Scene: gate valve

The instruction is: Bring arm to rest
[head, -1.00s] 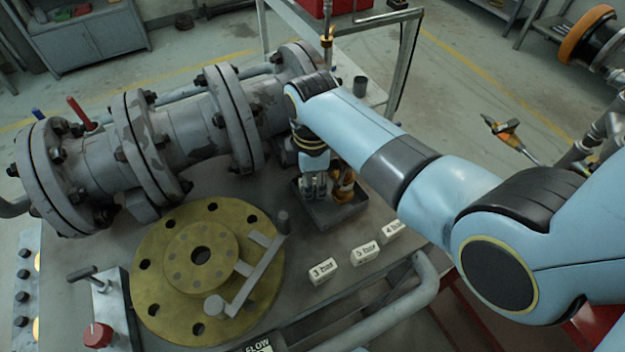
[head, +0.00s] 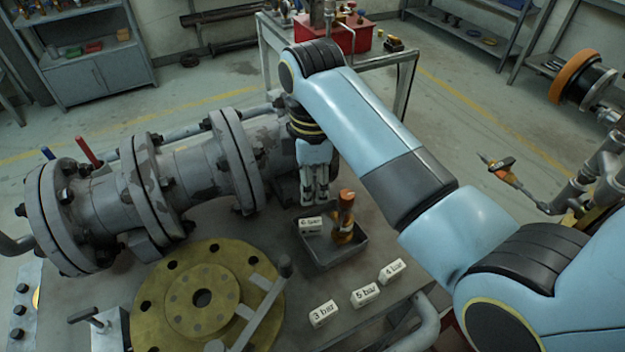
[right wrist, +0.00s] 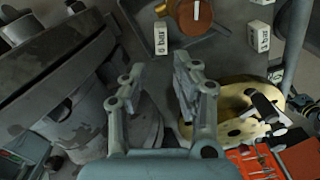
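My right gripper (head: 314,192) hangs from my right arm in the head view, above the back edge of a small dark tray (head: 338,254). In the right wrist view its two fingers (right wrist: 156,88) are spread apart with nothing between them. In the tray stand an orange-brown fitting (head: 345,215) and a white block marked 6 bar (head: 311,226). The block also shows in the right wrist view (right wrist: 161,38), beyond the fingertips and apart from them. My left gripper is in neither view.
A grey flanged pipe valve (head: 185,175) lies left of my right gripper, close by. A brass flange disc (head: 175,300) with a handle lies at the front. White blocks marked 3 bar (head: 323,313), 5 bar (head: 365,295) and 4 bar (head: 391,270) stand right of it.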

